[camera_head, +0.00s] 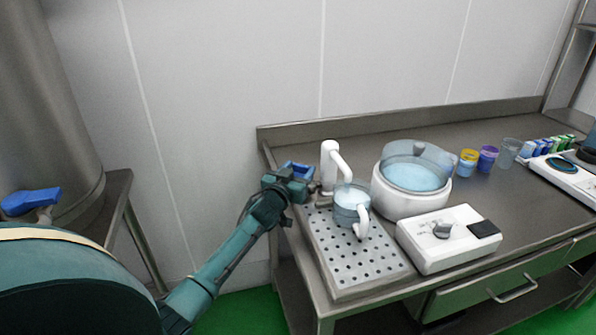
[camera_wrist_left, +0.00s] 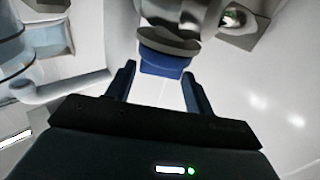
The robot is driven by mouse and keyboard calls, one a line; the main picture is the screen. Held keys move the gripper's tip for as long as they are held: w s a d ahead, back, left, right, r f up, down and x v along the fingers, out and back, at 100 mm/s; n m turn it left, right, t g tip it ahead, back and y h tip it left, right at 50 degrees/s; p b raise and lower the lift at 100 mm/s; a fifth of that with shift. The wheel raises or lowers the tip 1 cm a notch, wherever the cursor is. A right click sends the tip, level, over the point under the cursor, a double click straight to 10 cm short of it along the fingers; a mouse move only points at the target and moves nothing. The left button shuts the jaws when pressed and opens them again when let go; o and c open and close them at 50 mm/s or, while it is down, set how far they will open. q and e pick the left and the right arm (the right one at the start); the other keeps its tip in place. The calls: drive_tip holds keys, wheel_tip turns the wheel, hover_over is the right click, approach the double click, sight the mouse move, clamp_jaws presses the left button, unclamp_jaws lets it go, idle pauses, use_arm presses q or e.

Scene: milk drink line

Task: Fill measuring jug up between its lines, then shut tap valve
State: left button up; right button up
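A clear measuring jug (camera_head: 345,214) with a white handle stands under the white tap (camera_head: 329,160). Pale liquid shows in it; its lines and exact level are too small to read. I cannot tell whether a stream falls from the spout. The tap's blue valve handle (camera_head: 296,168) is at the tap's left. My left gripper (camera_head: 303,186) is at the valve. In the left wrist view its fingers (camera_wrist_left: 160,88) are apart, and the blue handle (camera_wrist_left: 166,64) shows between and just beyond the tips; contact is unclear. My right gripper is out of view.
The jug stands on a perforated drip tray (camera_head: 357,262). Right of it are a white round vessel (camera_head: 399,203) holding pale liquid and a white box with a knob (camera_head: 446,243). Several small cups (camera_head: 487,159) stand farther right. A second blue-handled valve (camera_head: 30,201) is at far left.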

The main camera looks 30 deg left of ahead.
use_arm(q)
drive_tip(key=c, duration=0.6)
